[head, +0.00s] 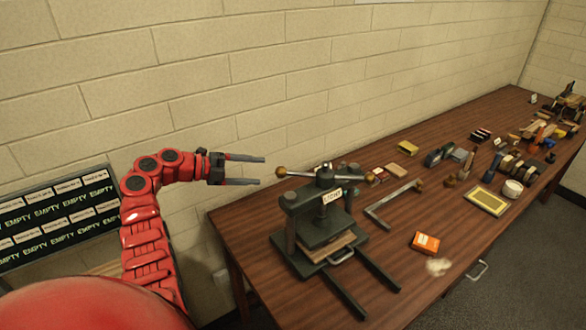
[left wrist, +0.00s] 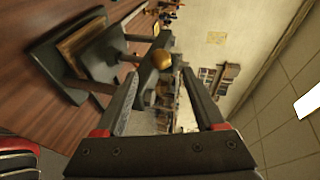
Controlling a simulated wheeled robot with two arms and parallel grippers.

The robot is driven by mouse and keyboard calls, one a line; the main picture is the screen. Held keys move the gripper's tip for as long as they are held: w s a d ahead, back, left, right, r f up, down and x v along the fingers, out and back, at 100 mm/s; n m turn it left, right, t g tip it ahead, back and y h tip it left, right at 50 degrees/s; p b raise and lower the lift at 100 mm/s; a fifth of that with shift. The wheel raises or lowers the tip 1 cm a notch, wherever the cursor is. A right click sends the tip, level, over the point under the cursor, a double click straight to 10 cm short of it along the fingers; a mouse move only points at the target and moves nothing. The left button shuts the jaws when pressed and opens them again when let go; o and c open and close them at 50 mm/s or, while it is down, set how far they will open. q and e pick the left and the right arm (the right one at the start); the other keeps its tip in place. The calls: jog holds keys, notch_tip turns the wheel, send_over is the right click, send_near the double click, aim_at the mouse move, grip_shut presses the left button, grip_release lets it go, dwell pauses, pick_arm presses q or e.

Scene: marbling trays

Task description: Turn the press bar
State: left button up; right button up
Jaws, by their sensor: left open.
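The press (head: 322,222) is a dark frame standing on the near left end of the wooden table. Its press bar (head: 301,173) lies across the top and has brass ball ends. One brass ball (head: 281,171) points left, towards my left gripper. My left gripper (head: 262,171) is open and empty, just left of that ball and apart from it. In the left wrist view, the brass ball (left wrist: 162,59) shows beyond and between the open fingers (left wrist: 158,85). A wooden board lies under the press plate. My right gripper is not in view.
The table (head: 268,258) holds an orange box (head: 425,243), a metal frame clamp (head: 393,205) and a yellow-framed tray (head: 487,201) right of the press. Several small tools crowd the far end. A block wall runs behind the table. A rack of "EMPTY" labels (head: 58,217) stands at left.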

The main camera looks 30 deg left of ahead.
aim_at(286, 173)
pick_arm(q)
jog(key=p+x, duration=0.3)
jog(key=x, duration=0.7)
jog(key=shift+w+d, duration=0.1)
jog(key=shift+d, duration=0.05)
jog(key=shift+w+d+f, duration=0.25)
jog(key=shift+w, duration=0.15)
grip_shut()
dwell(0.6)
